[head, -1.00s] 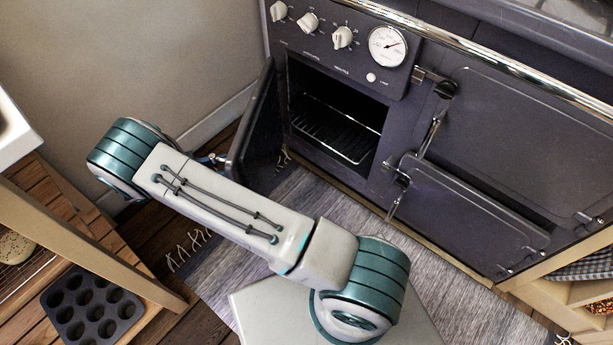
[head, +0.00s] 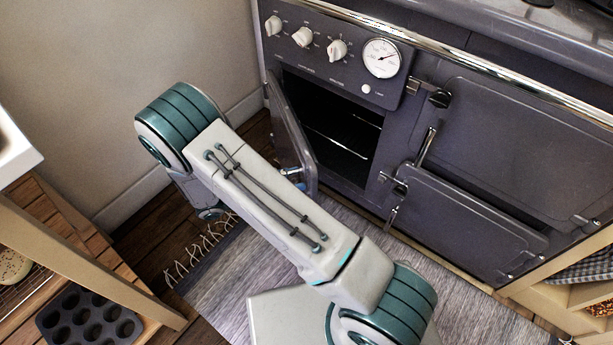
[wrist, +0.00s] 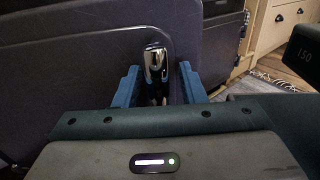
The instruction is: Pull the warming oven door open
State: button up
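The left oven door (head: 287,125) of the dark range hangs partly open, hinged on its left, with the dark oven cavity (head: 335,125) and its wire rack showing behind it. No readable label tells me which oven is the warming one. In the wrist view the dark door panel (wrist: 80,65) fills the left, with a chrome handle (wrist: 155,62) near its rounded edge. In the head view only a bit of blue finger shows by the door; my arm hides the rest.
Two more dark doors, upper right (head: 510,150) and lower (head: 470,225), are shut. A chrome rail (head: 450,55) runs along the range front. A wooden shelf unit with a muffin tin (head: 90,322) stands at left. A grey rug (head: 225,285) covers the floor before the range.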

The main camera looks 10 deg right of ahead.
jog(key=shift+d, duration=0.6)
jog(key=a+b, duration=0.1)
jog(key=a, duration=1.5)
jog(key=shift+w, duration=0.4)
dwell(0.6)
jog(key=shift+d, duration=0.1)
dwell(0.4)
